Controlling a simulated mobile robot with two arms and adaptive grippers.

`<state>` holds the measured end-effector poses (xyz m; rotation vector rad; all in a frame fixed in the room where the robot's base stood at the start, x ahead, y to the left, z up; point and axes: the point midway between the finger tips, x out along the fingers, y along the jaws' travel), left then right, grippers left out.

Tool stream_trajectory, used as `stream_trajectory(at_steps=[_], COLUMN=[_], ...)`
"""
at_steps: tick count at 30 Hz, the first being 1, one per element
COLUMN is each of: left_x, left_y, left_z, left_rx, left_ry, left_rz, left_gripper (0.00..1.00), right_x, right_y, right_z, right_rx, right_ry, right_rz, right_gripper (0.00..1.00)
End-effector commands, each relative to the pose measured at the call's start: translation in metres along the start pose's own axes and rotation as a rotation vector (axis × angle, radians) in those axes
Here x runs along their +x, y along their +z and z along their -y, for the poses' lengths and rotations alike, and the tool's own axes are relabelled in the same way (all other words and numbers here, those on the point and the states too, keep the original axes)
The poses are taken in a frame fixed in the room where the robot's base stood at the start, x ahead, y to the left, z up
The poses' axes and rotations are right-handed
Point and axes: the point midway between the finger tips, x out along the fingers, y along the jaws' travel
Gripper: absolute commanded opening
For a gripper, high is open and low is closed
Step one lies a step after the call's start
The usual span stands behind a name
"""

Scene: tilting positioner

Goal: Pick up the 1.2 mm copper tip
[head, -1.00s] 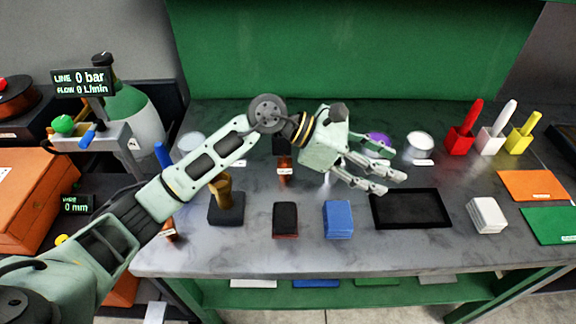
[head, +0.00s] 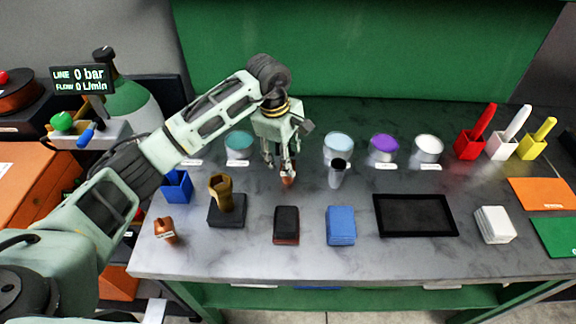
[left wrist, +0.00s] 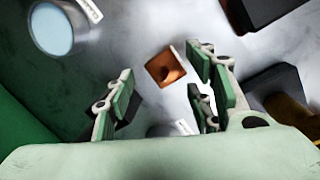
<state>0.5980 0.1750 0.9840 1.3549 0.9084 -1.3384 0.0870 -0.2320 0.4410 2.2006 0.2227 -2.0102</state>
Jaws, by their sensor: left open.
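A small copper-coloured piece (head: 288,179) stands on the grey bench below my left gripper (head: 280,167). In the left wrist view the copper piece (left wrist: 166,67) lies just ahead of the gap of the left gripper (left wrist: 160,82), whose fingers are spread with nothing between them. A second copper-coloured piece (head: 165,232) with a small label stands at the bench's front left. I cannot read a size on either piece, so I cannot tell which is the 1.2 mm tip. My right gripper is out of view.
A grey metal cup (head: 337,175) stands right of the gripper. A dark block (head: 286,224), a blue block (head: 341,225) and a black tray (head: 415,216) lie in front. A brass-coloured piece on a dark base (head: 226,213) is to the left. Several round tins line the back.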

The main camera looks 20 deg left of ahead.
Motion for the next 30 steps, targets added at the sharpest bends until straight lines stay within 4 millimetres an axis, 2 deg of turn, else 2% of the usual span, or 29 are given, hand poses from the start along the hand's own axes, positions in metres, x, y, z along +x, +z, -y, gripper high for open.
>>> stream_trajectory(at_steps=[1,5,12,30], left_x=[0.005,0.018,0.02,0.02], left_y=[0.001,0.001,0.001,0.001], left_z=[0.0,0.0,-0.001,-0.001], left_rx=[0.0,0.0,0.001,0.001], left_ry=[-0.003,0.0,0.002,0.002], left_rz=[0.002,0.001,0.001,0.002], left_gripper=[0.49,0.49,0.49,0.0], right_x=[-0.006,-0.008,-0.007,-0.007], right_y=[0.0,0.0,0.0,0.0], right_z=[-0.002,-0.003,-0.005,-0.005], right_rx=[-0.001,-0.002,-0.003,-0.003], right_ry=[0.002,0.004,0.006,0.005], right_rz=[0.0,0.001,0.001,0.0], right_gripper=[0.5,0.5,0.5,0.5])
